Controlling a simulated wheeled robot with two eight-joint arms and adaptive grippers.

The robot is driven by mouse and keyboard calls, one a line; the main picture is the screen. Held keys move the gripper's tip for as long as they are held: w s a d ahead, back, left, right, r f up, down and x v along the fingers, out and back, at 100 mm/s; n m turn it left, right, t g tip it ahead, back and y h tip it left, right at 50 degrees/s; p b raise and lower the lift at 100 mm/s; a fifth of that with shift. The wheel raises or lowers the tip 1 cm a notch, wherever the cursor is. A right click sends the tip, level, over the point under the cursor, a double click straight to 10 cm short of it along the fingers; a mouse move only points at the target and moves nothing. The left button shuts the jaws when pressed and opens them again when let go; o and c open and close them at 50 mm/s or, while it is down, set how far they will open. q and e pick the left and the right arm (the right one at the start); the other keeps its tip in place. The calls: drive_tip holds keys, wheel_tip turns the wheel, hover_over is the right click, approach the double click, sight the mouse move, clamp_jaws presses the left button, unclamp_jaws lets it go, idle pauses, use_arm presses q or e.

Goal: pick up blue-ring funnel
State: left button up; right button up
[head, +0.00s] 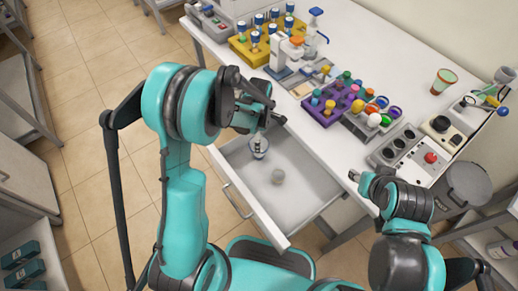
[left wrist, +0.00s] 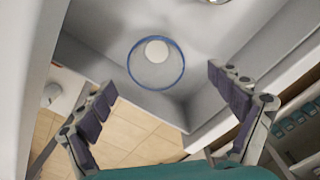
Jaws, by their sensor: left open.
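The blue-ring funnel (head: 259,149) is in the open drawer (head: 310,205) under the table, near its left side. In the left wrist view the funnel (left wrist: 155,64) shows as a pale round cone with a blue rim, against the drawer's inner corner. My left gripper (head: 263,115) is above the funnel in the head view, open, its fingers spread to either side with nothing between them. The fingers partly overlap the funnel's surroundings in the head view. My right gripper (head: 367,182) is near the table's front edge; its opening is too small to tell.
A yellow rack (head: 250,50), a purple rack (head: 325,108) and a device with a red button (head: 431,158) stand on the table. The drawer's right part is clear.

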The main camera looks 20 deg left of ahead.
use_arm(q)
wheel_tip(320, 180, down, 2)
drive_tip(key=shift+w+b, duration=0.15)
drive_tip(key=shift+b, duration=0.2)
wheel_tip(320, 180, down, 4)
drive_tip(key=shift+w+a+f+b, duration=0.1)
drive_tip(key=shift+w+f+b, duration=0.05)
drive_tip(key=shift+b, duration=1)
drive_tip(key=c, duration=1.3)
